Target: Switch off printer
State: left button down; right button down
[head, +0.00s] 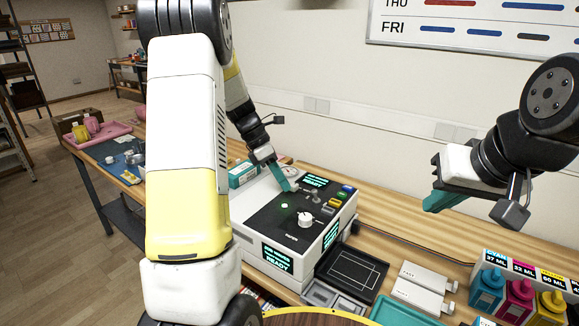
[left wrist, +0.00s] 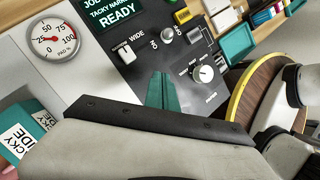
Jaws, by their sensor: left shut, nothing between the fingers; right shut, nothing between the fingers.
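The printer is a white machine with a dark top panel (head: 270,217). A lit screen (left wrist: 118,14) on it ends in READY. In the left wrist view I see a white slider (left wrist: 124,54) by WIDE, a small toggle (left wrist: 167,34) between O and I marks, and a white knob (left wrist: 204,74); the knob also shows in the head view (head: 305,219). My left gripper (head: 287,184) is shut and empty over the panel's far part; its teal fingertips (left wrist: 161,78) appear below the toggle. I cannot tell whether they touch. My right gripper (head: 432,203) is shut and empty, well right of the printer.
A pressure gauge (left wrist: 51,39) is beside the panel. Colored buttons (head: 341,195) line its right side. A teal box (head: 242,174) sits behind the printer's left.

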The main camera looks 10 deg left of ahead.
aim_at(315, 194)
pick_arm(q)
jog(key=x, duration=0.3)
jog(key=shift+s+d+f, duration=0.1)
jog(key=shift+d+f, duration=0.1)
jog(key=shift+f, duration=0.15)
jog(key=shift+w+d+r, duration=0.15)
jog(key=shift+w+d, duration=0.15)
jog(key=shift+d, duration=0.25)
jog(key=shift+w+d+r, duration=0.2)
jog(key=shift+w+d, duration=0.1)
jog(key=shift+d, duration=0.25)
jog(key=shift+w+d+r, duration=0.15)
jog(key=shift+w+d, duration=0.15)
jog(key=shift+d, duration=0.3)
jog(key=shift+s+d+r+t+y, duration=0.2)
jog(key=shift+d+r+t+y, duration=0.2)
jog(key=shift+y, duration=0.5)
jog(key=shift+s+d+y, duration=0.1)
jog(key=shift+d+y, duration=0.2)
jog(key=shift+y, duration=0.1)
jog(key=shift+s+d+r+t+y, duration=0.1)
jog(key=shift+d+t+y, duration=0.2)
jog(key=shift+y, duration=0.3)
jog(key=shift+s+d+r+t+y, duration=0.15)
jog(key=shift+d+t+y, duration=0.15)
jog(key=shift+y, duration=0.3)
jog(key=shift+w+a, duration=0.1)
jog(key=shift+a, duration=0.1)
jog(key=shift+r, duration=0.1)
